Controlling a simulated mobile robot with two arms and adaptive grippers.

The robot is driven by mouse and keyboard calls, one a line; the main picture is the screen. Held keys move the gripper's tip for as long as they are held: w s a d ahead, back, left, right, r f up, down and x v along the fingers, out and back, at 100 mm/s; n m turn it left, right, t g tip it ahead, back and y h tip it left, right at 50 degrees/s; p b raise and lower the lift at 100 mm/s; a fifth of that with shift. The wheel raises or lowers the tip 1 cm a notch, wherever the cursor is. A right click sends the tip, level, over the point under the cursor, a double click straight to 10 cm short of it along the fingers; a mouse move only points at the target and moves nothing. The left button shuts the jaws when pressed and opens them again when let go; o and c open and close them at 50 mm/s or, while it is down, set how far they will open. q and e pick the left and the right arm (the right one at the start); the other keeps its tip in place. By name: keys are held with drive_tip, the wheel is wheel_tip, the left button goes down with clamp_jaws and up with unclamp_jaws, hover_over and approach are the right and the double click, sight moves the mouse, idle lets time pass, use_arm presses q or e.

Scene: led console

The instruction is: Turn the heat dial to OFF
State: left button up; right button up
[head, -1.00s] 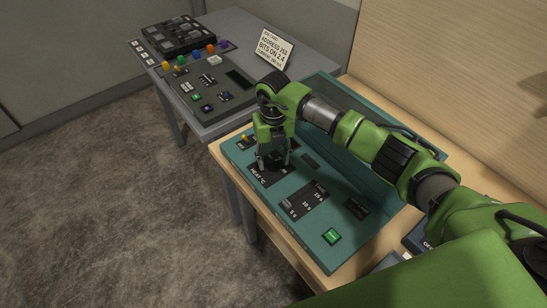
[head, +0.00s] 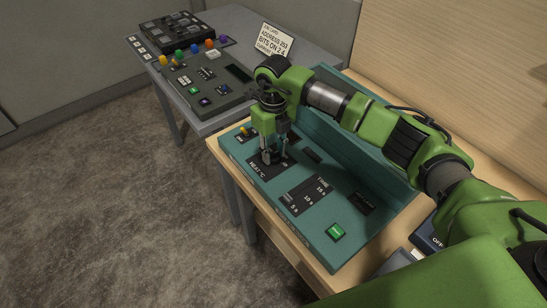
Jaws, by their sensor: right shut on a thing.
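The teal console (head: 318,225) lies on the wooden table. Its heat dial (head: 270,157) is a dark knob on a black plate (head: 262,168) with a °C marking, toward the console's far end. My right gripper (head: 271,152) points down over this plate and is shut on the dial. The fingers hide most of the dial, so its pointer direction cannot be read. My left gripper is not in view.
A time panel (head: 307,195) and a lit green button (head: 335,232) are nearer on the console. A yellow-topped control (head: 246,131) sits beside the gripper. A grey table behind holds another console (head: 210,90) and a card (head: 274,40).

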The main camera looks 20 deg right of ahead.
sight(274, 153)
drive_tip(key=n+b, duration=0.7)
drive_tip(key=shift+f+b, duration=0.2)
drive_tip(key=shift+b, duration=0.1)
drive_tip(key=n+b, duration=0.2)
drive_tip(key=n, duration=0.1)
drive_tip(key=shift+r+n+b, duration=0.1)
drive_tip(key=shift+n+b, duration=0.2)
drive_tip(key=shift+n, duration=0.1)
drive_tip(key=shift+r+n+b, duration=0.1)
drive_tip(key=shift+n+b, duration=0.65)
drive_tip(key=shift+n, duration=0.65)
drive_tip(key=o, duration=1.1)
drive_tip(key=shift+r, duration=0.1)
wheel_tip(274, 153, up, 12)
